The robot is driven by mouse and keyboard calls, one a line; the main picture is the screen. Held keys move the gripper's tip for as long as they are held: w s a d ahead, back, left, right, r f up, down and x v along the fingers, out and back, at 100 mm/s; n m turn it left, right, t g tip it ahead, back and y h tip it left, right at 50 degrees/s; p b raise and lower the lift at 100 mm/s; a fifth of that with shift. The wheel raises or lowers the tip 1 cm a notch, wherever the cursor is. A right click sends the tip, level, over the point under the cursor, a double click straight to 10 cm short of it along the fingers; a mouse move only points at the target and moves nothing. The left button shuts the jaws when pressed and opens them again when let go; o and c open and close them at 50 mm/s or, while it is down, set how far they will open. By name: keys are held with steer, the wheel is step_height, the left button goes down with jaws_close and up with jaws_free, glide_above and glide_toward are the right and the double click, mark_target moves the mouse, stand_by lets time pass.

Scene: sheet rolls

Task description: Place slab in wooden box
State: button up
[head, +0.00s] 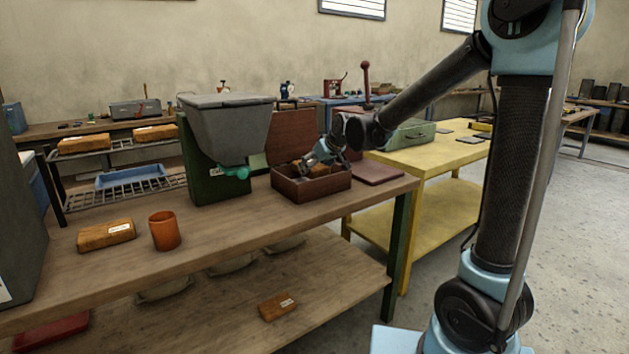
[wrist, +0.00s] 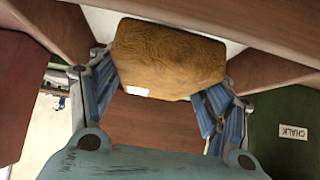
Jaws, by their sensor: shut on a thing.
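The wooden box (head: 311,190) is dark reddish brown and open-topped, and it stands near the right end of the brown workbench. My gripper (head: 312,160) is at the box's opening. In the wrist view my gripper (wrist: 165,80) is shut on an orange-brown slab (wrist: 168,55) with a small white label, held between the blue fingers. Brown wooden surfaces show around and beneath the slab. In the head view the slab is mostly hidden by the box wall and gripper, so I cannot tell whether it touches the box floor.
A green machine with a grey hopper (head: 228,120) stands just left of the box. Another similar slab (head: 106,234) and an orange cup (head: 164,231) are on the bench at left. One more slab (head: 277,306) lies on the lower shelf. A dark red flat piece (head: 376,173) lies right of the box.

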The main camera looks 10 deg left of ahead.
mark_target(314, 178)
steer(key=shift+f, duration=2.2)
steer(key=o, duration=1.4)
steer(key=shift+v, duration=6)
steer(key=shift+d, duration=0.1)
